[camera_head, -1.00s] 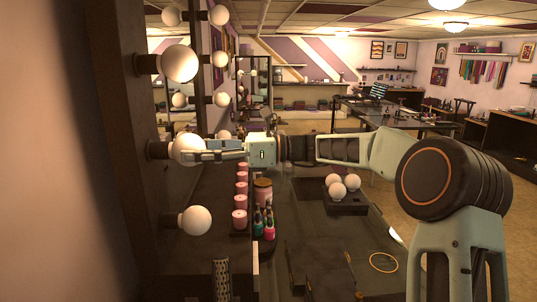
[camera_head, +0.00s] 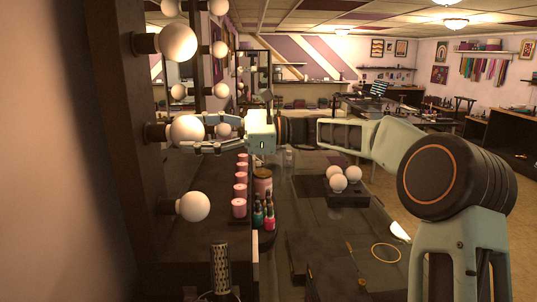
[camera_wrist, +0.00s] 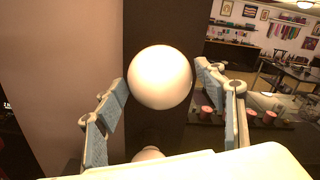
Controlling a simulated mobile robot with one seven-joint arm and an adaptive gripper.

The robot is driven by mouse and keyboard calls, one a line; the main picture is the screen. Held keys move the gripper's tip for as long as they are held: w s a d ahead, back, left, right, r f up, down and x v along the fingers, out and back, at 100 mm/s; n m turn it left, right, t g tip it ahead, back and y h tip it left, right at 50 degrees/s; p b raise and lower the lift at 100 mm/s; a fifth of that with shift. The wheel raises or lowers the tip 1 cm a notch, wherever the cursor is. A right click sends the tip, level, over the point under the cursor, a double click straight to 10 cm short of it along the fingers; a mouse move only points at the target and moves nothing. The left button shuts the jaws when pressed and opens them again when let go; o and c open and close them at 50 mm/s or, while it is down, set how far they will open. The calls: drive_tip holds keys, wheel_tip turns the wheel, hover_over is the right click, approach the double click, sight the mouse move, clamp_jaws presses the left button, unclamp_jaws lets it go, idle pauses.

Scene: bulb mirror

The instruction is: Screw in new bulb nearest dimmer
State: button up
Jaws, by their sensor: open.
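White round bulbs sit in dark sockets up the mirror's near side frame (camera_head: 125,170). My gripper (camera_head: 206,133) is open, with its fingers pointing left at the second bulb from the bottom (camera_head: 183,130). In the wrist view, this bulb (camera_wrist: 160,77) fills the space between my open fingertips (camera_wrist: 162,80); whether they touch it is hard to tell. The lowest bulb (camera_head: 193,206) is below my gripper; another (camera_head: 178,43) is above. Part of a further bulb shows low in the wrist view (camera_wrist: 148,153). I cannot make out the dimmer.
A dark tray (camera_head: 348,200) with three loose white bulbs (camera_head: 338,183) stands on the counter. Pink jars (camera_head: 239,208), nail polish bottles (camera_head: 264,216) and a mesh cylinder (camera_head: 221,270) stand near the mirror. A yellow ring (camera_head: 386,253) lies on the counter at right.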

drive_tip(key=shift+n+b, duration=1.2)
drive_tip(key=shift+n, duration=0.5)
drive_tip(key=shift+f+n+b, duration=0.1)
drive_tip(key=shift+n+b, duration=1.35)
drive_tip(key=shift+n, duration=0.15)
drive_tip(key=shift+n+b, duration=0.45)
drive_tip(key=shift+n, duration=0.15)
drive_tip(key=shift+n+b, duration=1.4)
drive_tip(key=shift+n, duration=0.3)
drive_tip(key=shift+n+b, duration=0.35)
drive_tip(key=shift+n, duration=0.25)
